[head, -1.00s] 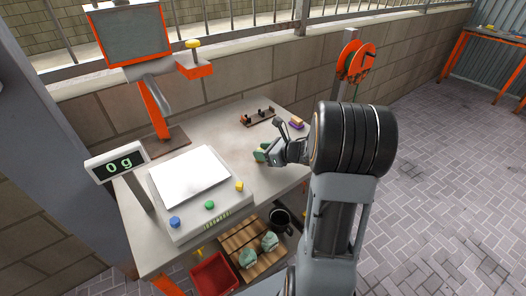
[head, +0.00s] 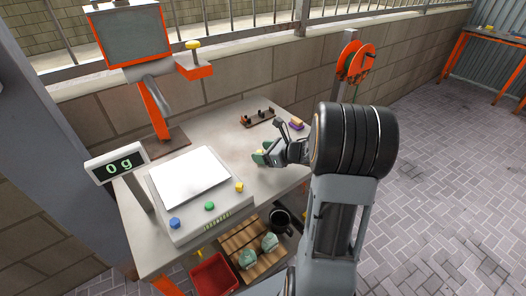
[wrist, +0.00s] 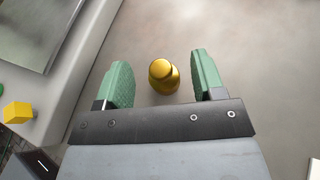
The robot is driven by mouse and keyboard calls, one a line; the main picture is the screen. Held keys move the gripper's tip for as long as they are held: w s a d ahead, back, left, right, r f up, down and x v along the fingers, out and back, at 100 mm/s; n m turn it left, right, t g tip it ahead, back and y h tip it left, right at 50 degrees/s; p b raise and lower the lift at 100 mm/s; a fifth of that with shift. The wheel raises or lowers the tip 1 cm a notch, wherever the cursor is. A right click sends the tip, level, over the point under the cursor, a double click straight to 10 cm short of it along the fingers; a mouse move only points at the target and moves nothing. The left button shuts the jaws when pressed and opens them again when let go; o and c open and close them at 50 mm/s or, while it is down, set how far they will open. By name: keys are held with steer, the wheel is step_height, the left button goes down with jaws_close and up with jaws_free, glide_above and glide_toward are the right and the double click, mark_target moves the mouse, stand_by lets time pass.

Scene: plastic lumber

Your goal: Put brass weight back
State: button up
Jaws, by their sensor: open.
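The brass weight (wrist: 162,76) stands on the bench top between the two green fingers of my gripper (wrist: 163,82) in the wrist view. The fingers are open, with a gap on each side of the weight. In the head view my gripper (head: 264,153) is low over the bench, right of the scale, and the weight is mostly hidden there. A dark weight rack (head: 258,121) with several small weights or pegs on it lies farther back on the bench.
The scale (head: 192,178) at left has a white pan, and its display (head: 118,164) reads 0 g. A purple-and-yellow block (head: 297,124) lies behind my gripper. A monitor stand (head: 163,125) rises at the back left. The bench (head: 222,140) is bare between the scale and the rack.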

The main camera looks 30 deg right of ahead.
steer(key=v, duration=1.1)
steer(key=shift+w+d+r+m, duration=0.1)
steer(key=shift+d+r+m, duration=0.05)
steer(key=shift+m, duration=0.15)
steer(key=w+r+m+t+h, duration=0.15)
steer(key=m+h, duration=0.35)
steer(key=m, duration=0.6)
steer(key=w+r+m+h, duration=0.3)
steer(key=m+h, duration=0.2)
steer(key=m, duration=0.5)
steer(key=s+a+f+m+g+y, duration=0.1)
steer(key=s+a+f+m+g, duration=0.2)
steer(key=m, duration=0.7)
steer(key=s+a+f+m+g+y, duration=0.1)
steer(key=s+a+f+m+g, duration=0.2)
steer(key=s+a+m+g, duration=0.3)
steer(key=s+a+m, duration=0.5)
steer(key=s+a, duration=0.1)
steer(key=a, duration=0.1)
steer(key=shift+a+g+y, duration=0.35)
steer(key=shift+y, duration=0.05)
